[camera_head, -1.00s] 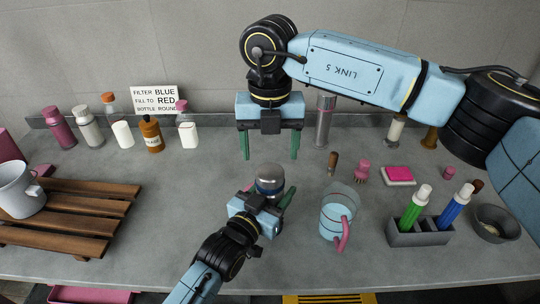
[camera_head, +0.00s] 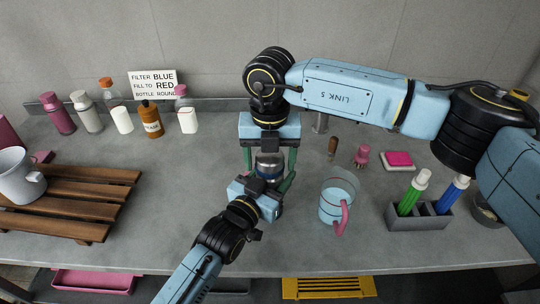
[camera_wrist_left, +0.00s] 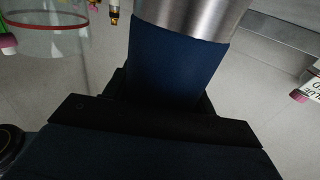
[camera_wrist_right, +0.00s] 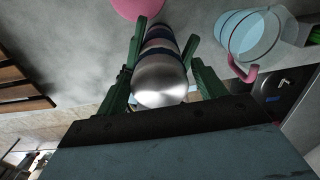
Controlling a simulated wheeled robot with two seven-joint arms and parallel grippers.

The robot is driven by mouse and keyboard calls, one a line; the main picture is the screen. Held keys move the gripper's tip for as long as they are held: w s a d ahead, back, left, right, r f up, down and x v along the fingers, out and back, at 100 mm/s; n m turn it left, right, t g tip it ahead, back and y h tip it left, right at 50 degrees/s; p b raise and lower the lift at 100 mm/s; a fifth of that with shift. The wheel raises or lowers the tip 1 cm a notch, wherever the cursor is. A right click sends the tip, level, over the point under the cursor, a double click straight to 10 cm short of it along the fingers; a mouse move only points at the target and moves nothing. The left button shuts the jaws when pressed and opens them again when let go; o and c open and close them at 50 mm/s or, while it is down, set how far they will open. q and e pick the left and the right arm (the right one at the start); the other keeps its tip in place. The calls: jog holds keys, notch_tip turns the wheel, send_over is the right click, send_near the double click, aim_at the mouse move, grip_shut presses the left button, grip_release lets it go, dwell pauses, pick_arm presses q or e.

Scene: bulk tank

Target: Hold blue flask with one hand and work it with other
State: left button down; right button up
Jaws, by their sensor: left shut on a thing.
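The blue flask (camera_head: 269,167) stands upright near the middle of the counter, with a shiny steel top. My left gripper (camera_head: 270,186) is shut on its body, low down, from the front. In the left wrist view the blue body (camera_wrist_left: 178,62) fills the space ahead, with the steel part above it. My right gripper (camera_head: 269,162) points down over the flask, one green finger on each side of the steel top. In the right wrist view the steel top (camera_wrist_right: 160,82) lies between the fingers, with gaps visible beside it. The flask's lower part is mostly hidden by my left gripper.
A clear jug (camera_head: 335,207) with a pink handle stands close right of the flask. Further right is a grey holder (camera_head: 418,222) with green and blue capped items. A wooden rack (camera_head: 75,205) with a mug (camera_head: 18,175) is at left. Several bottles line the back.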

jog(key=c, duration=0.9)
jog(key=shift+n, duration=1.7)
jog(key=o, duration=1.1)
